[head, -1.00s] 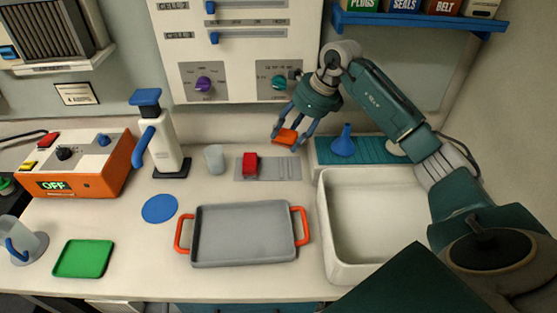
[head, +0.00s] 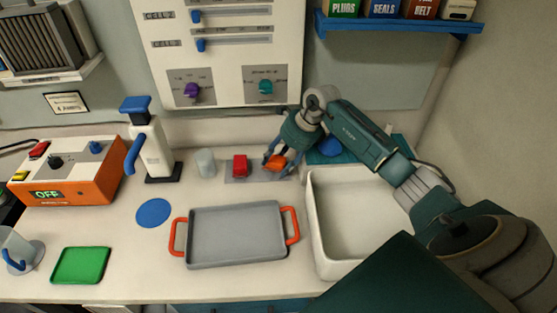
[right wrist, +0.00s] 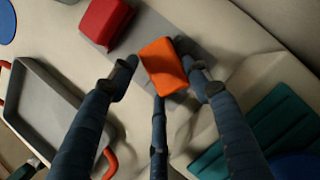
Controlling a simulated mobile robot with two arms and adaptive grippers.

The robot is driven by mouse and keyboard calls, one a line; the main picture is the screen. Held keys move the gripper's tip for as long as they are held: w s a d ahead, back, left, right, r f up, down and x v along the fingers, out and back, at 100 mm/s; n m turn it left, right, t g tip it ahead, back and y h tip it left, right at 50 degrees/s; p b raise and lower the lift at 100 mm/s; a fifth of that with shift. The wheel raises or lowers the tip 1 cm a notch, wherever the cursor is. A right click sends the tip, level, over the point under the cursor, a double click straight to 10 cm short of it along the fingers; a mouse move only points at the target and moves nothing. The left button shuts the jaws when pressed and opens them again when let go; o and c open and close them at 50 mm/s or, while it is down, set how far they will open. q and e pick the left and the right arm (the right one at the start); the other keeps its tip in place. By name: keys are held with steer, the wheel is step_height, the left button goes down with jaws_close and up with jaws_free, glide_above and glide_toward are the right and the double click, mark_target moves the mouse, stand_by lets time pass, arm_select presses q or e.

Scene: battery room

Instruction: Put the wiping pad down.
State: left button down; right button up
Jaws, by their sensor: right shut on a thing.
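My right gripper (head: 277,164) is shut on an orange pad (head: 275,162), which I take to be the wiping pad. It is at the right part of a flat grey strip (head: 231,179) on the counter. In the right wrist view the orange pad (right wrist: 163,66) is between the fingers, above or on the grey strip (right wrist: 150,28); I cannot tell if it touches. A red block (head: 240,165) sits on the strip to the left, apart from the pad; it also shows in the right wrist view (right wrist: 106,22). My left gripper is not in view.
A grey tray (head: 237,236) with orange handles lies in front of the strip. A white basin (head: 318,235) is at right, with a teal mat (right wrist: 262,135) behind it. A pale cup (head: 206,163) stands left of the red block. A blue disc (head: 153,213) lies on clear counter.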

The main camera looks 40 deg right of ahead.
steer(key=shift+f, duration=0.2)
steer(key=o, duration=1)
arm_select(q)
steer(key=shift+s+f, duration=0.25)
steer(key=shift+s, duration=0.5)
arm_select(e)
steer(key=shift+r, duration=0.1)
steer(key=shift+r, duration=0.3)
steer(key=shift+s+d+r, duration=0.1)
steer(key=shift+d+r, duration=0.05)
steer(key=shift+r, duration=0.1)
arm_select(q)
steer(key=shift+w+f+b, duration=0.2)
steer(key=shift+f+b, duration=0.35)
steer(key=shift+b, duration=0.05)
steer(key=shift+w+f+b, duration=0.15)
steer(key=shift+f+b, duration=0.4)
steer(key=shift+b, duration=0.05)
arm_select(e)
steer(key=v, duration=1.1)
steer(key=shift+s+r, duration=0.1)
steer(key=shift+s, duration=0.05)
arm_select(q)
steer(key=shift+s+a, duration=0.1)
